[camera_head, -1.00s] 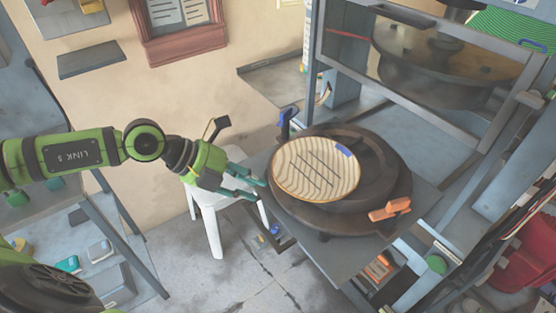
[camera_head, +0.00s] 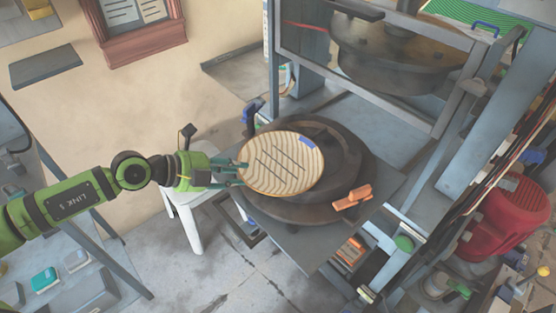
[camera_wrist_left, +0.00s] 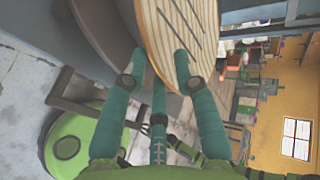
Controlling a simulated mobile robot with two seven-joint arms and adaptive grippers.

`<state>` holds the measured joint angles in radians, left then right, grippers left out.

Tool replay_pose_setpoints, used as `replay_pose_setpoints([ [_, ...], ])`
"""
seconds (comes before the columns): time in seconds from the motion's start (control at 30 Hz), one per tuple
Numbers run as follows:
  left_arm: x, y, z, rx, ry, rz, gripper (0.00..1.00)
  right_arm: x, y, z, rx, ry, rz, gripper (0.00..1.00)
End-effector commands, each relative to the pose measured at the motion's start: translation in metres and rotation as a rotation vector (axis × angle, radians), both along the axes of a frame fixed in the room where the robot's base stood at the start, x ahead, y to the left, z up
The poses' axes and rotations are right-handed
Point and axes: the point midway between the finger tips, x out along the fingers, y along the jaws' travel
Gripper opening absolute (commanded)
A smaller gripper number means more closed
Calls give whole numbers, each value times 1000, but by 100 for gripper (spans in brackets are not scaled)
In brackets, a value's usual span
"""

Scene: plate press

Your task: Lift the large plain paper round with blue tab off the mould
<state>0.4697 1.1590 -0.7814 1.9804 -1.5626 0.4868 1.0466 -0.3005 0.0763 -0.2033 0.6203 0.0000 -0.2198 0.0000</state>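The large paper round (camera_head: 290,175) is cream with a wavy grain and several dark lines, with a blue tab (camera_head: 307,142) at its upper right edge. It lies tilted on the dark round mould (camera_head: 345,160). My left gripper (camera_head: 243,172) is at the round's left edge, level with it. In the left wrist view the fingers (camera_wrist_left: 160,65) are apart, one on each side of the rim of the round (camera_wrist_left: 165,40), with a gap visible. The mould (camera_wrist_left: 105,25) shows at the upper left there. My right gripper is not in view.
An orange handle (camera_head: 353,197) sticks out at the mould's front right. The press frame (camera_head: 370,95) with its dark upper plate (camera_head: 400,60) stands behind. A white stool (camera_head: 190,215) is below my left gripper. A red container (camera_head: 505,215) stands at the right.

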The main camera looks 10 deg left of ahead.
Motion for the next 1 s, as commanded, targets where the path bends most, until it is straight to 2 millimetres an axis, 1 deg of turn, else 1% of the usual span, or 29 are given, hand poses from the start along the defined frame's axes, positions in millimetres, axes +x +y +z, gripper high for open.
replay_pose_setpoints([
  [0.07,3,-4,-1,-1,-2,0,29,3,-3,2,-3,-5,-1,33],
  [0.3,3,-4,-3,1,-2,0,29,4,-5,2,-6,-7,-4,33],
  [0.37,3,-4,-3,1,-2,0,5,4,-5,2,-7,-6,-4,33],
  [0.4,3,-4,-3,1,-2,0,0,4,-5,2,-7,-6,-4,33],
  [0.83,3,-4,-2,1,-3,-1,0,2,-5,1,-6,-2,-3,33],
  [1.0,4,-4,9,2,-5,-1,0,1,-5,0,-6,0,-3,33],
])
